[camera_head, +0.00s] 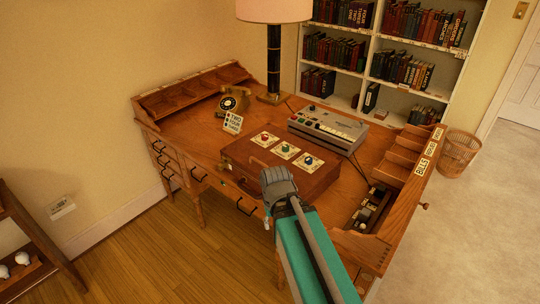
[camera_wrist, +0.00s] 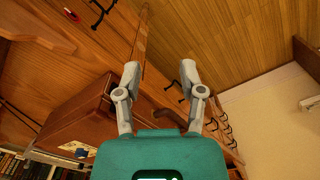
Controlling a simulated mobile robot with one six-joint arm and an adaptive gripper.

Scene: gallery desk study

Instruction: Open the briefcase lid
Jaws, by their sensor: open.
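The briefcase (camera_head: 312,178) is a brown box lying on the desk, its lid down. Three cards with red, green and blue knobs (camera_head: 284,150) sit on its top. In the wrist view the briefcase (camera_wrist: 85,118) is at lower left, with a brown handle (camera_wrist: 170,117) on its front, seen between my fingers. My gripper (camera_wrist: 160,72) is open and empty, its two grey fingers spread apart. In the head view the end of my arm covers part of the briefcase's front, and the fingertips are largely hidden. I cannot tell whether they touch it.
The wooden desk (camera_head: 190,130) also holds a rotary telephone (camera_head: 233,101), a small sign (camera_head: 233,122), a lamp (camera_head: 274,60) and a grey keyed machine (camera_head: 328,126). Labelled trays (camera_head: 412,150) stand at right. A wicker basket (camera_head: 458,152) is on the floor. Drawer handles project from the desk front.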

